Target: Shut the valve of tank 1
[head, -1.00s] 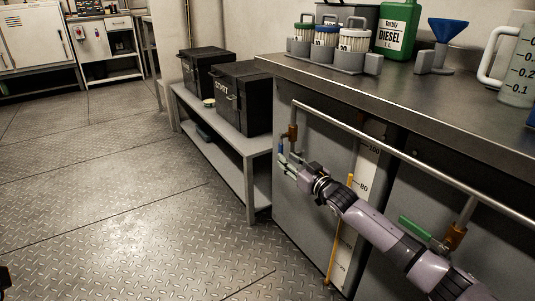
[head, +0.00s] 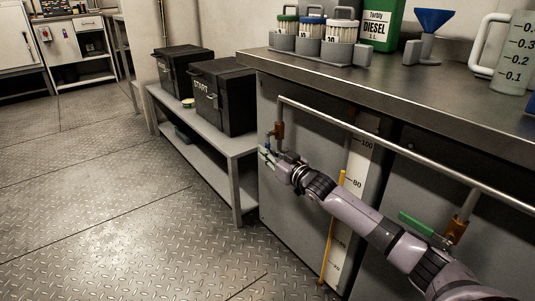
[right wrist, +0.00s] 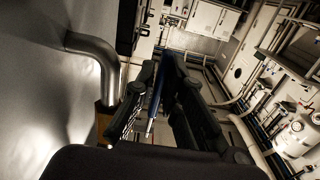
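A brown valve body (head: 279,130) sits on the thin pipe at the left end of the grey front panel in the head view. Its small blue handle (head: 267,146) is mostly hidden by my right gripper (head: 266,156). In the right wrist view the blue handle (right wrist: 156,95) lies between the two black fingers of my right gripper (right wrist: 159,72). The fingers look apart, with a gap beside the handle; contact is unclear. A second valve with a green handle (head: 415,225) and brown body (head: 456,230) is farther right. No tank number is legible. My left gripper is out of view.
A metal pipe (head: 400,150) runs along the front below the worktop edge (head: 400,104). A yellow level tube (head: 331,230) stands beside a white scale (head: 352,185). A low shelf (head: 200,150) holds black boxes (head: 225,95). The floor at left is clear.

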